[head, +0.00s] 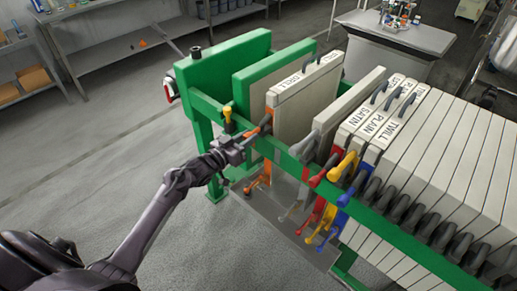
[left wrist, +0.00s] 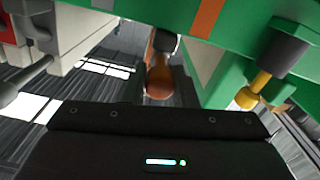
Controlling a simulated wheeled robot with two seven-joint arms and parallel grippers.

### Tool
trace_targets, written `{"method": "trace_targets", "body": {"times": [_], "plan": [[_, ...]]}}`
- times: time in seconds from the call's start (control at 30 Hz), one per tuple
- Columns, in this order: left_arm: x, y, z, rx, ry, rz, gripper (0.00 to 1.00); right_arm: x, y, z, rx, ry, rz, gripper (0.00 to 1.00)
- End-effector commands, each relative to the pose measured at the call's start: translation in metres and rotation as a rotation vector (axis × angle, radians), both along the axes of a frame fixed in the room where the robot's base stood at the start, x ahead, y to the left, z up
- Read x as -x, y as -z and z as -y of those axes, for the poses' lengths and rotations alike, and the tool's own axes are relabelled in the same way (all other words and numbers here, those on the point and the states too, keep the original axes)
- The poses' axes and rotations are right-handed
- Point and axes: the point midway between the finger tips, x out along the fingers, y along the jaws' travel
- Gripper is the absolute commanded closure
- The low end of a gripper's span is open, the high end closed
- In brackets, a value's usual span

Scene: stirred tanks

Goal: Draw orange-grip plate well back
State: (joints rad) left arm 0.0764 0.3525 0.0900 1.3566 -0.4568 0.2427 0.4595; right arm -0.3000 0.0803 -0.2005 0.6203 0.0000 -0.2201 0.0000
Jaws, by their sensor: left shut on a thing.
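The orange-grip plate (head: 303,100) is a pale plate with a dark label on its top edge. It stands upright in the green rack, with a gap between it and the grey plate on its right. Its orange grip (head: 262,129) sticks out over the near green rail. My left gripper (head: 245,141) is shut on this grip from the near left side. My right gripper is in neither view.
Two green plates (head: 262,80) stand left of it. A grey plate (head: 350,105) and several pale plates (head: 440,150) stand to the right, with red, yellow and blue grips (head: 343,167). A yellow knob (head: 228,114) sits near my gripper. Floor at left is clear.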

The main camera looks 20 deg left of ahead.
Motion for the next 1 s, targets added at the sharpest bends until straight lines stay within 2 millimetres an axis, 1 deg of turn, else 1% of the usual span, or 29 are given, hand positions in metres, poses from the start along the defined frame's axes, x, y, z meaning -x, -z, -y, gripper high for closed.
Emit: {"method": "trace_targets", "body": {"times": [0.03, 0.1, 0.3, 0.5, 0.83, 0.87, 1.0], "plan": [[-0.004, -0.001, -0.010, -0.003, -0.008, 0.008, 1.00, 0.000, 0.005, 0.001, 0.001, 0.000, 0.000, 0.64], [-0.006, -0.001, -0.017, -0.002, -0.007, 0.008, 1.00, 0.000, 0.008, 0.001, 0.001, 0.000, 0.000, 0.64], [-0.011, -0.002, -0.031, -0.001, -0.006, 0.008, 1.00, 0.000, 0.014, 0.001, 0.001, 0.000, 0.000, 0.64], [-0.013, -0.003, -0.036, 0.000, -0.005, 0.008, 1.00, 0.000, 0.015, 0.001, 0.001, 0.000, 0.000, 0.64], [-0.013, -0.003, -0.036, -0.001, -0.004, 0.007, 1.00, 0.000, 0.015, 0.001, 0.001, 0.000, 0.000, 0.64], [-0.013, -0.003, -0.036, -0.001, -0.004, 0.007, 0.73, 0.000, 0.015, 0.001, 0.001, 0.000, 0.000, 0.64], [-0.013, -0.002, -0.035, 0.000, -0.003, 0.005, 0.55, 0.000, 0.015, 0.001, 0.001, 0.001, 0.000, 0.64]]}}
